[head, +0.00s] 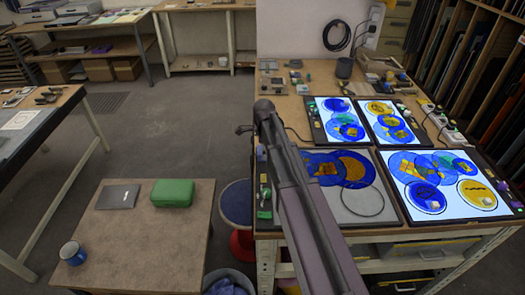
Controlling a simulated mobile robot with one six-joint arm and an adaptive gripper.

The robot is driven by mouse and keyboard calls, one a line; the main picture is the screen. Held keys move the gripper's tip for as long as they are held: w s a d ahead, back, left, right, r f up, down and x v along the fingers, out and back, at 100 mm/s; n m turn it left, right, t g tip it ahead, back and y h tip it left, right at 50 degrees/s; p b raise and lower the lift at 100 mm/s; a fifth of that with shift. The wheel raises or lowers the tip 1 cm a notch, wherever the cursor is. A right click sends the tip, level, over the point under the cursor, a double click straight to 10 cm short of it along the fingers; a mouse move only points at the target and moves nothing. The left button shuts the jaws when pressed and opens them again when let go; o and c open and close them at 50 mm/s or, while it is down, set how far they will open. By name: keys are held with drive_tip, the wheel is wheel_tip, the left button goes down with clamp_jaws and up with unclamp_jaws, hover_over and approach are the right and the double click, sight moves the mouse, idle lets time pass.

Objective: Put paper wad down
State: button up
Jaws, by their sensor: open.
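I cannot make out a paper wad for certain. Small whitish lumps lie on the lit glass panel (398,212) at the right front: one pale lump (434,205) on a blue disc and another (487,201) on a yellow disc. They are too small to identify. My gripper (243,129) shows only as a small dark part beside the upper end of my arm, past the workbench's left edge. It looks open, and I see nothing held in it. My arm hides the rest of it and part of the bench.
The workbench (287,104) carries more lit panels (384,121) and an unlit panel (350,206). A spool stool (236,203) stands between. Floor beyond is clear.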

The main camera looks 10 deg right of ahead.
wheel_tip(320, 180, up, 11)
drive_tip(key=p, duration=1)
drive_tip(key=shift+f, duration=0.2)
idle(0.5)
drive_tip(key=s+n, duration=2)
drive_tip(key=s, duration=0.1)
drive_tip(key=shift+a, duration=0.35)
drive_tip(key=shift+s, duration=0.1)
idle(0.6)
